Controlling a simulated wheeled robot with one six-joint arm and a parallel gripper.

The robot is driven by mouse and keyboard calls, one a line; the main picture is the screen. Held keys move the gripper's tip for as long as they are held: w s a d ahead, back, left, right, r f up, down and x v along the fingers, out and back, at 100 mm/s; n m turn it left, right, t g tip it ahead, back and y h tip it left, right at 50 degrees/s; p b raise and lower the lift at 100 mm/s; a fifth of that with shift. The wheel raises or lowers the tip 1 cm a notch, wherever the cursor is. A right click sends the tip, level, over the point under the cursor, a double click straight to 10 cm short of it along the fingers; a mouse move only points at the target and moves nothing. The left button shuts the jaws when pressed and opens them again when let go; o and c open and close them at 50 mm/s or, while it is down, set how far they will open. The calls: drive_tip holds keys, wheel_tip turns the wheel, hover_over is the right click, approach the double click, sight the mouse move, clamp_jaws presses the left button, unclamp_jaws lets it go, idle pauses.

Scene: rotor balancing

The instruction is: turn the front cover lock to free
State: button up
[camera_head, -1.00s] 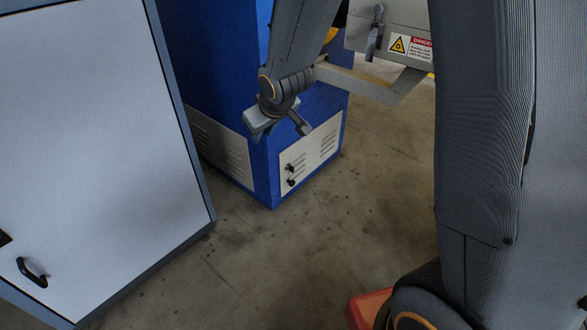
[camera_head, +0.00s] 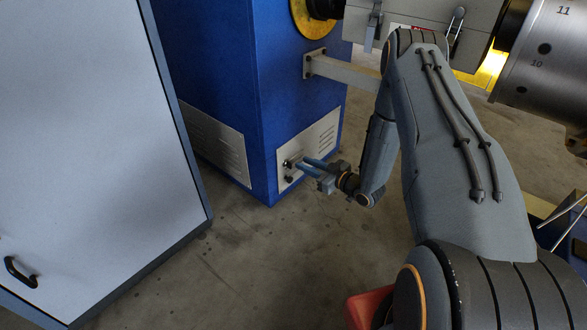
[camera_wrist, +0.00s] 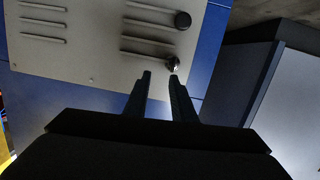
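A pale vented cover (camera_head: 318,140) sits low on the blue cabinet; it also shows in the wrist view (camera_wrist: 90,55). It carries two small dark knobs. In the wrist view, one knob with a bright metal spot (camera_wrist: 173,64) is just beyond the right fingertip, and a round black knob (camera_wrist: 182,20) is farther off. I cannot tell which is the front cover lock, nor its setting. My gripper (camera_head: 305,165) points at the cover beside the knobs. In the wrist view its fingers (camera_wrist: 160,76) are apart with nothing between them.
The blue cabinet (camera_head: 222,85) stands behind the cover. A large pale cabinet (camera_head: 80,130) with a black handle (camera_head: 20,271) is at the left. Bare concrete floor (camera_head: 215,270) lies between them. A grey metal cylinder (camera_head: 545,60) is at upper right.

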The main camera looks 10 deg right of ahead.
sight(291, 166)
drive_tip(key=s+f+t+y, duration=0.1)
drive_tip(key=s+f+y, duration=0.1)
drive_tip(key=s+f, duration=0.1)
drive_tip(key=b+x, duration=0.3)
drive_tip(key=x, duration=0.4)
drive_tip(key=shift+r+b, duration=0.15)
drive_tip(key=shift+b, duration=0.15)
clamp_jaws()
